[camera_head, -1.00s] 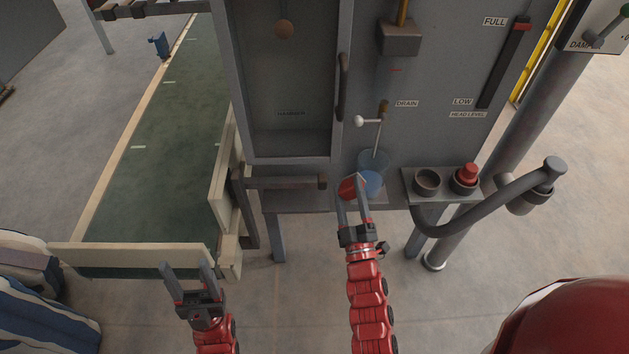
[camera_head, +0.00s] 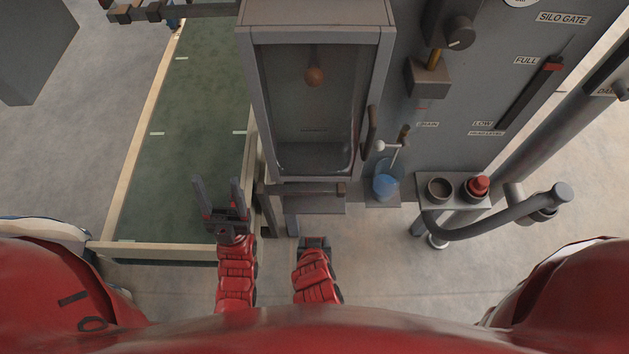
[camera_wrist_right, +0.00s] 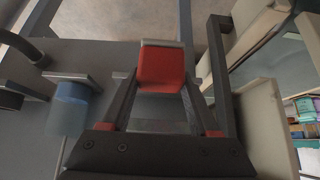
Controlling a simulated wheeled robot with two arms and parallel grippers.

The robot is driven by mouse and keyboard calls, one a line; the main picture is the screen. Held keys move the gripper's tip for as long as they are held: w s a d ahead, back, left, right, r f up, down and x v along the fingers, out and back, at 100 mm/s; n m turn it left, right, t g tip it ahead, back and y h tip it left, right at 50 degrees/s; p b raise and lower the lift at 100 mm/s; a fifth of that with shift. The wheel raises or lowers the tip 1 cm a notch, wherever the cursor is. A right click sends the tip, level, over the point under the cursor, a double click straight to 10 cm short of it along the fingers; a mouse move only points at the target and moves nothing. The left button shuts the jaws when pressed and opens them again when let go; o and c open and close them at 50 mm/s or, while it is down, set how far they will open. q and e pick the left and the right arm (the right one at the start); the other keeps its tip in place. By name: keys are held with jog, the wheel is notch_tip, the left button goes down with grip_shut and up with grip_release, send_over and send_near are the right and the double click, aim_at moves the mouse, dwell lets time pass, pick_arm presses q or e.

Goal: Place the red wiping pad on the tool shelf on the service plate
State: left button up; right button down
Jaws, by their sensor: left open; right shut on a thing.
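The red wiping pad (camera_wrist_right: 161,66) is a small red block with a pale grey edge, held between the fingers of my right gripper (camera_wrist_right: 160,85) in the wrist view. In the head view only the back of this gripper shows, just in front of a grey plate below the cabinet; its fingers and the pad are hidden. That grey plate (camera_head: 316,205) may be the service plate. A small grey shelf (camera_head: 383,201), perhaps the tool shelf, carries a blue container (camera_head: 386,185). My left gripper (camera_head: 217,186) is open and empty over the green belt's near right corner.
A grey bar (camera_head: 300,188) runs above the plate, close to my right gripper. To the right, a holder has an empty dark cup (camera_head: 439,189) and a red-topped one (camera_head: 477,187), with a thick curved pipe (camera_head: 495,227) in front. The belt's pale frame (camera_head: 160,250) borders the left.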

jog(key=w, duration=1.2)
jog(key=shift+w+p, duration=0.15)
jog(key=shift+p, duration=0.2)
jog(key=w, duration=0.4)
jog(key=shift+w+r+p, duration=0.1)
jog(key=shift+w+p, duration=0.1)
jog(key=shift+p, duration=0.15)
jog(key=shift+f, duration=0.25)
jog(key=shift+s+f, duration=0.15)
jog(key=shift+f, duration=0.1)
jog(key=shift+c, duration=0.8)
grip_release()
